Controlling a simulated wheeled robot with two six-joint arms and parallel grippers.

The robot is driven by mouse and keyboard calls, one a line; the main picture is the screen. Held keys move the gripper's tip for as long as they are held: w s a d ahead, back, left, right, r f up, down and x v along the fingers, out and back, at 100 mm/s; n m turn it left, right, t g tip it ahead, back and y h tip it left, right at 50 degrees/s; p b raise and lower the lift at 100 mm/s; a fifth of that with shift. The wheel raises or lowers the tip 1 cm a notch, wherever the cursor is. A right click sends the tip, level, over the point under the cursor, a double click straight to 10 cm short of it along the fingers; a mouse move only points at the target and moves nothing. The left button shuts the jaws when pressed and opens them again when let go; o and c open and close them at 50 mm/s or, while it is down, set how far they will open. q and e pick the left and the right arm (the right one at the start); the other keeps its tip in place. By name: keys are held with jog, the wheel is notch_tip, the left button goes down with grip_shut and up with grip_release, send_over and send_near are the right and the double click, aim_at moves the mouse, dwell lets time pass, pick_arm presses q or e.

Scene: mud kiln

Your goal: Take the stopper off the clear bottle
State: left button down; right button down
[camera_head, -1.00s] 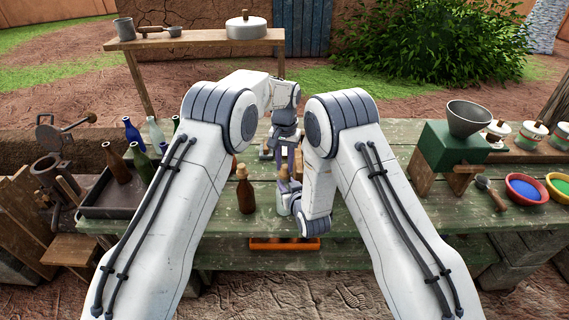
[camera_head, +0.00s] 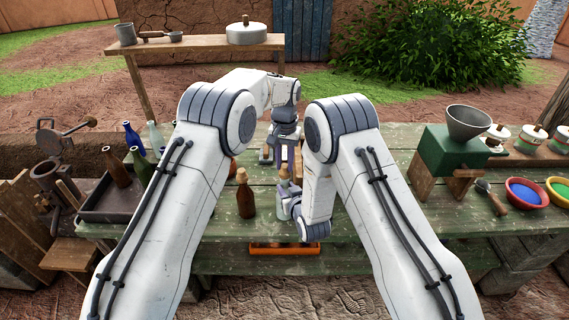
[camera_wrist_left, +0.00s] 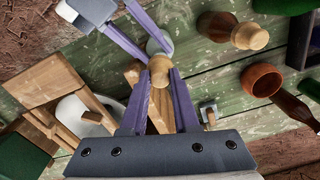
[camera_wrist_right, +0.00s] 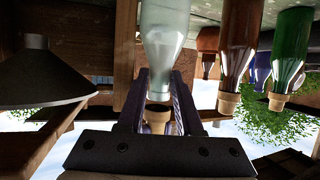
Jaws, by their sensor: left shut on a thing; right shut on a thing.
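The clear bottle (camera_head: 282,208) stands at the middle of the green bench, near its front edge. My right gripper (camera_head: 289,197) is shut on the bottle, and the right wrist view shows its glass (camera_wrist_right: 165,35) with the neck between the fingers. The cork stopper (camera_wrist_left: 160,72) is at the bottle's mouth, and my left gripper (camera_wrist_left: 159,80) is shut on it from above. The stopper also shows in the right wrist view (camera_wrist_right: 156,120). In the head view my left gripper (camera_head: 285,168) is partly hidden.
A corked brown bottle (camera_head: 245,196) stands just left of the clear one. A dark tray (camera_head: 105,206) with several bottles is at the left. A green box with a funnel (camera_head: 468,120) and colored bowls (camera_head: 525,190) stand at the right. The bench's front middle right is clear.

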aim_at(284, 165)
jog(key=shift+f, duration=0.15)
pick_arm(q)
jog(key=shift+r, duration=2)
pick_arm(e)
jog(key=c, duration=0.5)
grip_release()
jog(key=shift+d, duration=0.1)
pick_arm(q)
jog(key=shift+f, duration=0.1)
